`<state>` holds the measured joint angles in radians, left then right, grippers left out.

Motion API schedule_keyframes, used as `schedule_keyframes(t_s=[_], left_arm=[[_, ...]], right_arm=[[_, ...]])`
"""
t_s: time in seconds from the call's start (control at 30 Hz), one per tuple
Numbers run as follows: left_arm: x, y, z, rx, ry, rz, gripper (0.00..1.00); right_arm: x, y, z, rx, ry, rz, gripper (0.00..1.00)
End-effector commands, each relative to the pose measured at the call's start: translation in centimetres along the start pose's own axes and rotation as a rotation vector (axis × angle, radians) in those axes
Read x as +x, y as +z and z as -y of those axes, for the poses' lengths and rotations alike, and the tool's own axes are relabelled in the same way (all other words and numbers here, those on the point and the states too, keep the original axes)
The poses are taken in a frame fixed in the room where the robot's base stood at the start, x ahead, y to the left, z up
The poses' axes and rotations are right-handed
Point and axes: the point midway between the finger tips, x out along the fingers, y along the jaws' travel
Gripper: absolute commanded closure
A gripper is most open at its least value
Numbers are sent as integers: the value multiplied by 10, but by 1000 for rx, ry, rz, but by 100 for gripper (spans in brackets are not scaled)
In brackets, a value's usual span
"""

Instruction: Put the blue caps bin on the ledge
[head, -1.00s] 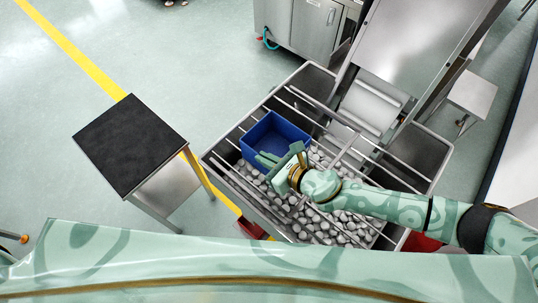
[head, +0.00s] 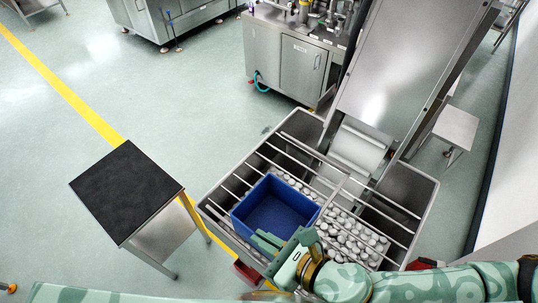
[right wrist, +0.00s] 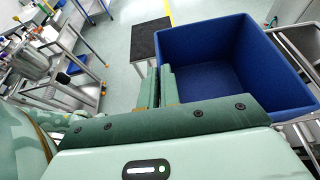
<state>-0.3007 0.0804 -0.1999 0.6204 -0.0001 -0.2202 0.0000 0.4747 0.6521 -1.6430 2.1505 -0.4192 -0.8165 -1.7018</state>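The blue caps bin (head: 275,208) is open-topped and looks empty. In the head view it shows above the rails of the steel hopper; whether it still touches them I cannot tell. My right gripper (head: 268,243) is at the bin's near edge, its fingers close together on the bin's wall. In the right wrist view the bin (right wrist: 235,60) fills the upper right, and the fingers (right wrist: 158,88) pinch its rim. A stand with a flat black top (head: 127,190) is at the left, bare. No surface is marked as the ledge. My left gripper is out of view.
The steel hopper (head: 420,187) holds many grey caps (head: 350,237) under its rails. A tall steel elevator chute (head: 400,70) rises behind it. A steel cabinet (head: 300,60) stands at the back. Floor shows between hopper and stand; the far left is open.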

Motion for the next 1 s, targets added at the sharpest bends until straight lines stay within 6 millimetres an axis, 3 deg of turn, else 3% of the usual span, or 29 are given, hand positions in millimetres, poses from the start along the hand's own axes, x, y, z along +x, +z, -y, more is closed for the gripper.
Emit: schedule_keyframes(t_s=[0.07, 0.2, 0.3, 0.43, 0.6, 0.7, 0.87, 1.0], left_arm=[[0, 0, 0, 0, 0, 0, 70], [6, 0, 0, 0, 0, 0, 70], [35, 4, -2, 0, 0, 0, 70], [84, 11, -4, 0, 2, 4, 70], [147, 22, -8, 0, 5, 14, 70], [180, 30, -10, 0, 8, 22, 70], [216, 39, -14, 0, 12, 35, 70], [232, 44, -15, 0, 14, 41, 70]], right_arm=[[-2, -1, 11, 13, -34, -1, 100], [4, 26, 50, 57, -136, 6, 100], [10, 36, 93, 113, -265, 7, 100], [7, 32, 152, 190, -441, 4, 100], [-14, -3, 219, 276, -644, -4, 100], [-27, -30, 248, 313, -737, -7, 100], [-40, -70, 275, 350, -835, -7, 100], [-39, -95, 282, 361, -868, -7, 100]])
